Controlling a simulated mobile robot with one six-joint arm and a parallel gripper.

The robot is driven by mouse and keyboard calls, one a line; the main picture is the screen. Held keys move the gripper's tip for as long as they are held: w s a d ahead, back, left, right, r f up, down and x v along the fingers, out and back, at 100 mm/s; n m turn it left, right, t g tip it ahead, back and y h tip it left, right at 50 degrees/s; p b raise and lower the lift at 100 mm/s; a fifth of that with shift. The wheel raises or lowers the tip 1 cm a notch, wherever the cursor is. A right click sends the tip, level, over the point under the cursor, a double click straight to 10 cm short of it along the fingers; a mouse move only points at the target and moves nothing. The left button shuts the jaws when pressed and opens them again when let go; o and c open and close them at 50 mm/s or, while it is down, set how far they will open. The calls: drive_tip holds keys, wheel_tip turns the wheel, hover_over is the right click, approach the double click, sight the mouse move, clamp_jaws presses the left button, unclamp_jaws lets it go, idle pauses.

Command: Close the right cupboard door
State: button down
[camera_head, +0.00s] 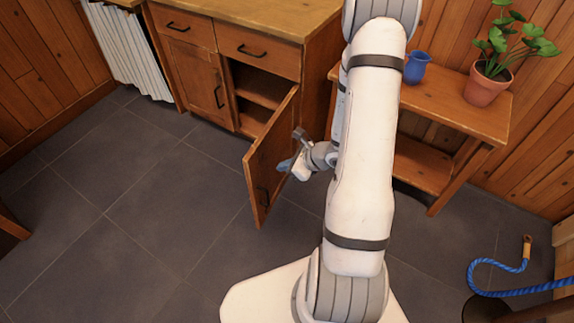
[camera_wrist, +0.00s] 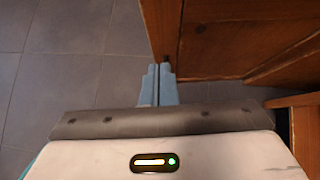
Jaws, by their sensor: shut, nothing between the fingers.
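The right cupboard door (camera_head: 270,155) stands wide open, swung out from the wooden cabinet over the floor. In the wrist view my gripper (camera_wrist: 158,75) is shut and empty, pointing past the door (camera_wrist: 215,35), which fills the upper right. I cannot tell whether the fingers touch the door. The open compartment (camera_head: 255,90) shows a shelf and looks empty.
The left cupboard door (camera_head: 200,78) and the drawers (camera_head: 258,52) are shut. A wooden side table (camera_head: 450,105) with a blue jug (camera_head: 417,67) and a potted plant (camera_head: 487,82) stands right of my arm. A blue rope (camera_head: 505,290) lies at lower right. Floor left of the door is clear.

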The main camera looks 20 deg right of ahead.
sight(254, 166)
drive_tip(key=x, duration=0.6)
drive_tip(key=w+r+b+x, duration=0.1)
drive_tip(key=x, duration=0.1)
drive_tip(key=shift+w+a+f, duration=0.15)
drive_tip(key=shift+w+a, duration=0.15)
drive_tip(key=shift+a, duration=0.15)
drive_tip(key=shift+w+a, duration=0.4)
drive_tip(key=shift+w, duration=0.05)
